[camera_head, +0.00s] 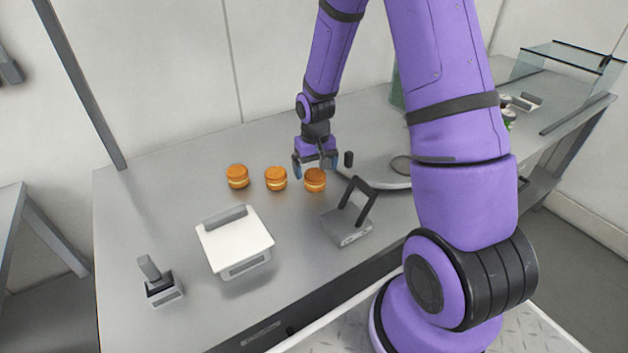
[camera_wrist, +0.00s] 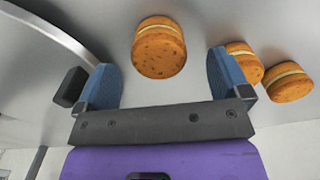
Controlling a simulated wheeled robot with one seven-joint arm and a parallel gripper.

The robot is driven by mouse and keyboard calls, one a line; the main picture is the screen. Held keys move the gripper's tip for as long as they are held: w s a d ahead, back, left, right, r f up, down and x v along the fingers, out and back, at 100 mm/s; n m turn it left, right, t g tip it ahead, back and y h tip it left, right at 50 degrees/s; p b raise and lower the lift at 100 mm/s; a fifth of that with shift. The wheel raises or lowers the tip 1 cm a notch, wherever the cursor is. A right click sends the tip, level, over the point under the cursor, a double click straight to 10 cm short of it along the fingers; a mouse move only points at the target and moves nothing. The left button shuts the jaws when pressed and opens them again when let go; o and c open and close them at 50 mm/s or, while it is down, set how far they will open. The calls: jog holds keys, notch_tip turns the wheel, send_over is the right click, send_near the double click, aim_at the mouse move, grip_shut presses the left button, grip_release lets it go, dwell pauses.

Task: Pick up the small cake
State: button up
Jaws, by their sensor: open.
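Three small round filled cakes stand in a row on the grey metal table (camera_head: 130,215). In the head view they are the left cake (camera_head: 237,176), the middle cake (camera_head: 276,178) and the right cake (camera_head: 315,180). Each is orange-brown with a pale filling band. My gripper (camera_head: 314,170) is open and empty, just above or behind the right cake. In the wrist view my gripper (camera_wrist: 165,85) has its blue fingers spread, with one cake (camera_wrist: 159,48) between and beyond them. The other two cakes (camera_wrist: 242,58) (camera_wrist: 290,82) show to the right, outside the fingers.
A white-topped device (camera_head: 235,240) and a small grey device (camera_head: 162,287) stand at the front left. A grey device with a raised frame (camera_head: 348,228) stands right of the cakes. A round tray-like surface (camera_head: 372,172) lies behind it. The table's left part is clear.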

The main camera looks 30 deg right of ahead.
aim_at(315, 174)
jog(key=shift+w+d+f, duration=0.15)
jog(key=shift+f, duration=2.45)
jog(key=c, duration=0.7)
